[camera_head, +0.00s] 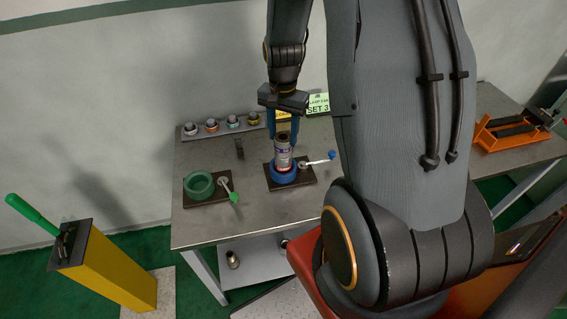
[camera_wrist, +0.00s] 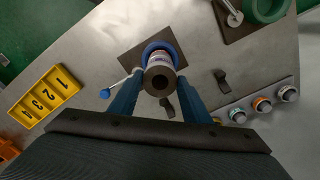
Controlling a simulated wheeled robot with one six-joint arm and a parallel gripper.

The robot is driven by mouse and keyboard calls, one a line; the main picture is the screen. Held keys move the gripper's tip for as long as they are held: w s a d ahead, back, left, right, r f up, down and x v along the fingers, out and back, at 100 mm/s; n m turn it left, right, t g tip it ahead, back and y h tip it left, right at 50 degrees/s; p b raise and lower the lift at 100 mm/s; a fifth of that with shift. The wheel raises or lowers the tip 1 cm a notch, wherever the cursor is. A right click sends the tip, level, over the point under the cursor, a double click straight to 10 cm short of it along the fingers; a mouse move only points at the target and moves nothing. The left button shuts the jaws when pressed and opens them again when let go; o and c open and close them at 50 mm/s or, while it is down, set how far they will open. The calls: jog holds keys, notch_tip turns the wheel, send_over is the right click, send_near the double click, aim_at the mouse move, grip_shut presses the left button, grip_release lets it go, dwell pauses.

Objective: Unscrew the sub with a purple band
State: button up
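A grey cylindrical sub (camera_head: 283,154) stands upright in the blue vise (camera_head: 284,175) on the table, with a purplish band or label on its side and a little red lower down. In the wrist view I look down on the dark open top of the sub (camera_wrist: 159,81); the blue vise (camera_wrist: 160,47) rings it below. My gripper (camera_head: 283,139) points down over the sub, its blue fingers apart on either side of the upper part. In the wrist view my gripper (camera_wrist: 160,84) shows no clear contact with the sub. The sub's lower end is hidden in the vise.
A green vise (camera_head: 198,185) stands empty on the left. The blue vise's handle (camera_head: 318,160) sticks out right. A rack of several ringed parts (camera_head: 212,127) lines the back edge. A yellow numbered tray (camera_wrist: 48,96) shows in the wrist view. The table front is clear.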

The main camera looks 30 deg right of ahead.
jog(key=n, duration=1.4)
jog(key=shift+n, duration=0.3)
jog(key=shift+n, duration=0.4)
jog(key=o, duration=0.6)
jog(key=shift+n, duration=0.3)
jog(key=c, duration=0.6)
jog(key=shift+r, duration=0.1)
jog(key=shift+r, duration=0.65)
